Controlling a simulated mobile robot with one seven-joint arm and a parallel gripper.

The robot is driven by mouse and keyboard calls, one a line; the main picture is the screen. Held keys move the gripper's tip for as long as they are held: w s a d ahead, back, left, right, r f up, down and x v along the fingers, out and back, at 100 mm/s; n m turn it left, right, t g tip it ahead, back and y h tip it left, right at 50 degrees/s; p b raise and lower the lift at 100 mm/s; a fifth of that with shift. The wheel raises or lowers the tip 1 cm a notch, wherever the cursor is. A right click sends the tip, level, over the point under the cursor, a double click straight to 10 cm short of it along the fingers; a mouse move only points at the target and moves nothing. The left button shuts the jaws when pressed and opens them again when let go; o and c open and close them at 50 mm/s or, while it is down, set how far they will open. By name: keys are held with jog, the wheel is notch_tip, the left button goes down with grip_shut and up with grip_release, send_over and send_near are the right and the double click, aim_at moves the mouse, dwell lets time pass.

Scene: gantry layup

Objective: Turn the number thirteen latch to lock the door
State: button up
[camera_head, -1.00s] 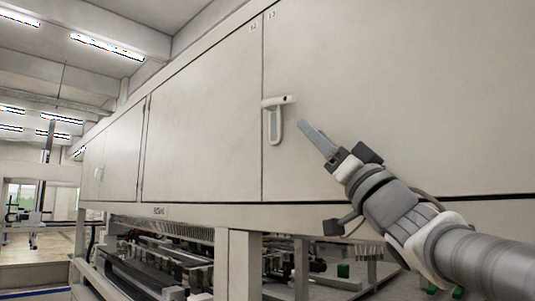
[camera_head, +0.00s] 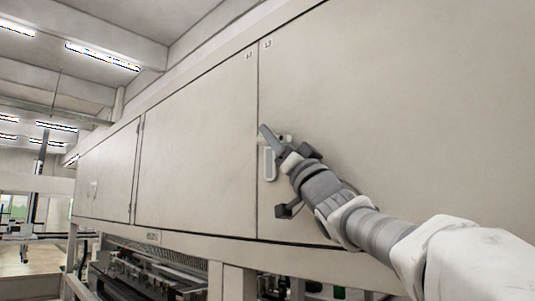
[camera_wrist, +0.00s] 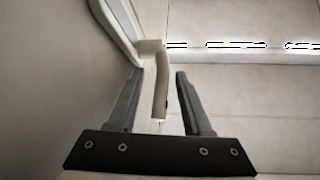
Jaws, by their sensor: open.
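The pale latch (camera_head: 268,165) sits on the cabinet front beside the vertical seam, at the edge of the right-hand door (camera_head: 400,120). Its looped lower part hangs down in the head view, and my gripper hides much of its top. My gripper (camera_head: 264,130) is at the top of the latch, fingers pointing up and left. In the wrist view my gripper (camera_wrist: 160,76) is open, with a beige bar of the latch (camera_wrist: 161,85) between the two fingers. A gap shows on the right finger's side; contact with the left finger is unclear.
Small number labels (camera_head: 267,44) stand at the top of the seam, too small to read surely. Another flat door (camera_head: 195,135) lies left of the seam. Machinery (camera_head: 140,280) stands below the cabinet. The door faces are otherwise clear.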

grip_shut()
dwell(1.4)
